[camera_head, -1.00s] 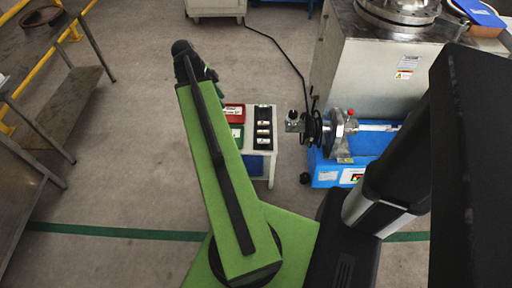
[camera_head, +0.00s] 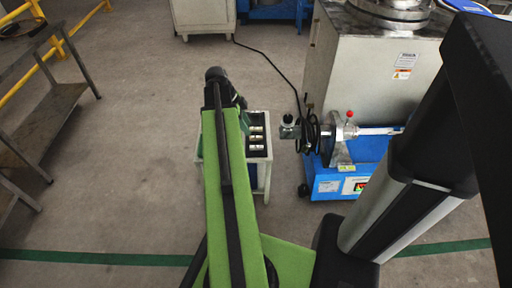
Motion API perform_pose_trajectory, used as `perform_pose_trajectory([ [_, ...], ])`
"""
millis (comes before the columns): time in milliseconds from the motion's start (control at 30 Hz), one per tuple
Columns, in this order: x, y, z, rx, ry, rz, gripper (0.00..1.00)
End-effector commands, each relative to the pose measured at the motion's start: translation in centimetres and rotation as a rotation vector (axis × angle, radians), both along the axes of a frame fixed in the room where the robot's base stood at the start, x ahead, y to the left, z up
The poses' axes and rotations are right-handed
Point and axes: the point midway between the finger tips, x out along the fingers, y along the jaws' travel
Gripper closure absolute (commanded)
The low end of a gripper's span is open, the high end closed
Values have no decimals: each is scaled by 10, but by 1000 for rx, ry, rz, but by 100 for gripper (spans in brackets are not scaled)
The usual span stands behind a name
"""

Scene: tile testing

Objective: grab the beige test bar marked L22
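Several small pale bars (camera_head: 256,139) lie in a dark tray (camera_head: 267,150) on top of a small white stand (camera_head: 265,180) ahead of me. The marks on the bars are too small to read, so I cannot tell which one is L22. My green arm reaches forward over the left part of the stand and hides much of it. The dark end of my arm (camera_head: 216,78) is beyond the stand's left side. My gripper's fingers cannot be made out.
A steel machine (camera_head: 365,60) on a blue base (camera_head: 325,182) stands to the right of the stand, with a shaft and a black coil (camera_head: 311,132) close by. A metal table (camera_head: 60,95) stands at the left. The floor between table and stand is clear.

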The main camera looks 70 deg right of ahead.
Motion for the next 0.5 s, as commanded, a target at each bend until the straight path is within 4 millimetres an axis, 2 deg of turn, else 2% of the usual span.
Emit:
perform_pose_trajectory([
  [33,-3,-1,-14,0,0,-1,60],
  [267,-7,-3,-16,0,0,-1,60],
  [500,-22,-12,-54,1,0,-1,60],
])
